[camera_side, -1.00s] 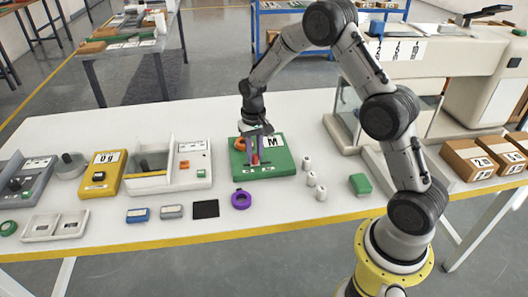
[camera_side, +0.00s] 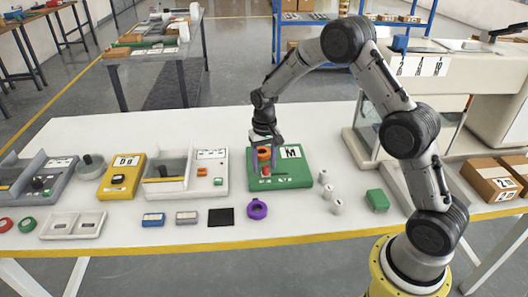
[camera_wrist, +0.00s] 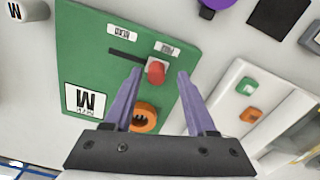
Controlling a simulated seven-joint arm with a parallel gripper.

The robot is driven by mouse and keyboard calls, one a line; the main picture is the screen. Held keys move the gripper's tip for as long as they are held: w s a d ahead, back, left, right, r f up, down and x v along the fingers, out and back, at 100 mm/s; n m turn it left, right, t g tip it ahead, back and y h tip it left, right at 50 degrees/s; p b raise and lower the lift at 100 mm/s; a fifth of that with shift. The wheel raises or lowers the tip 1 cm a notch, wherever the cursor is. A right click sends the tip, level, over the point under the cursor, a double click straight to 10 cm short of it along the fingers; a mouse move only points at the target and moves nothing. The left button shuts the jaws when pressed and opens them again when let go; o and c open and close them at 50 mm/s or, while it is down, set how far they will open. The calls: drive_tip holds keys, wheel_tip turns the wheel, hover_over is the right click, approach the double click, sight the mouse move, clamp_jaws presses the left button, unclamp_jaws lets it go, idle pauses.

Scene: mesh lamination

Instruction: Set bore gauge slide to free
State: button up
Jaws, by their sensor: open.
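The bore gauge is a green board (camera_side: 297,178) with a white M label; it also fills much of the wrist view (camera_wrist: 85,50). A red knob (camera_wrist: 156,70) sits at the right end of a dark slot (camera_wrist: 125,58) in the wrist view, and shows in the side view (camera_side: 266,170) toward the board's left. Two small labels by the slot are too blurred to read. An orange ring (camera_wrist: 145,116) lies on the board beside the slot. My gripper (camera_wrist: 159,73) is open, its purple fingers on either side of the knob with visible gaps; it shows above the board's left part in the side view (camera_side: 266,160).
A cream device (camera_side: 185,175) with green and orange buttons stands just left of the board. Several white cylinders (camera_side: 326,191) and a green block (camera_side: 377,201) are to the right.

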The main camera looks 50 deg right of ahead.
wheel_tip(320, 180, up, 14)
drive_tip(key=shift+f, duration=0.2)
idle(0.4)
wheel_tip(320, 180, up, 9)
drive_tip(key=t, duration=0.2)
hover_over(264, 166)
drive_tip(key=s+a, duration=0.2)
drive_tip(key=s, duration=0.1)
drive_tip(key=s+a+r+n+t, duration=0.25)
drive_tip(key=s+r, duration=0.45)
drive_tip(key=s, duration=0.4)
drive_tip(key=s+a+f+n, duration=0.1)
drive_tip(key=s+f, duration=0.2)
drive_tip(key=s, duration=0.5)
drive_tip(key=s+a+f+n+t, duration=0.1)
drive_tip(key=s+f, duration=0.3)
drive_tip(key=s, duration=0.4)
drive_tip(key=shift+s+a+f+n, duration=0.2)
drive_tip(key=shift+a+f+n, duration=0.15)
drive_tip(key=shift+n, duration=0.4)
